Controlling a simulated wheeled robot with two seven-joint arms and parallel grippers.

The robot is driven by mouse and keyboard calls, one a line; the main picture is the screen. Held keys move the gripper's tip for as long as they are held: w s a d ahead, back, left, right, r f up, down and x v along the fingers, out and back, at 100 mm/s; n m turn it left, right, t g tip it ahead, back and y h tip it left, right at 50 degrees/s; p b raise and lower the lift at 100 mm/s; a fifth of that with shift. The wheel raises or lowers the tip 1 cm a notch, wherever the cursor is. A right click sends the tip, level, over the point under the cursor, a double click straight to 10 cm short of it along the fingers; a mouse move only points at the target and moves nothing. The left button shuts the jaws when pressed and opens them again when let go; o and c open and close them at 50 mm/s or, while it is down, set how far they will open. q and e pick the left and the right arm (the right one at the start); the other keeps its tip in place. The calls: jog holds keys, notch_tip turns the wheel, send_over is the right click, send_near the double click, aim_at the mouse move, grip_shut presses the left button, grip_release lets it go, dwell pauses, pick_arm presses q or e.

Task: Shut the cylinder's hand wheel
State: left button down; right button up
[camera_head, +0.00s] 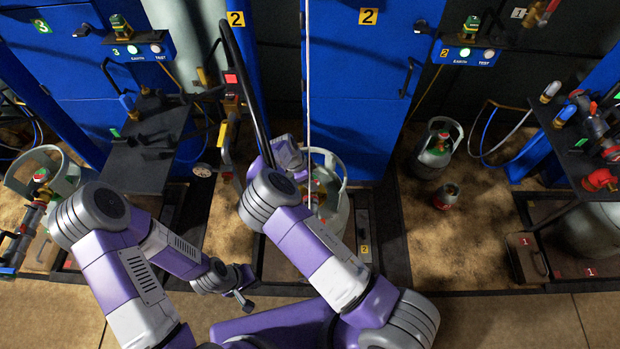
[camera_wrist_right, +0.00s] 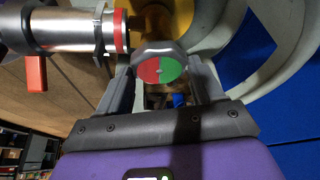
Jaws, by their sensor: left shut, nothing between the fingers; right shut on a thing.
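The grey-white gas cylinder (camera_head: 340,215) stands at the scale in the middle of the head view, partly hidden by my right arm. In the right wrist view its hand wheel (camera_wrist_right: 161,68) is grey with a half-red, half-green face. My right gripper (camera_wrist_right: 163,82) has a finger on each side of the hand wheel and is shut on it. In the head view my right arm hides the hand wheel and most of this gripper. My left gripper (camera_head: 245,299) is shut and empty, held low to the left of the cylinder.
A steel coupling with a red lever (camera_wrist_right: 36,73) lies beside the wheel, and the cylinder's pale collar (camera_wrist_right: 287,45) curves close on the right. A black side table (camera_head: 135,165) stands left. A smaller cylinder (camera_head: 434,160) and a small red-topped canister (camera_head: 446,197) stand right.

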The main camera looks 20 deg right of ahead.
dwell(0.5)
jog(key=o, duration=1)
jog(key=shift+o, duration=0.2)
jog(key=p+v, duration=0.2)
jog(key=v, duration=0.5)
jog(key=shift+r, duration=0.25)
jog(key=shift+a+p, duration=0.1)
jog(key=shift+p, duration=0.2)
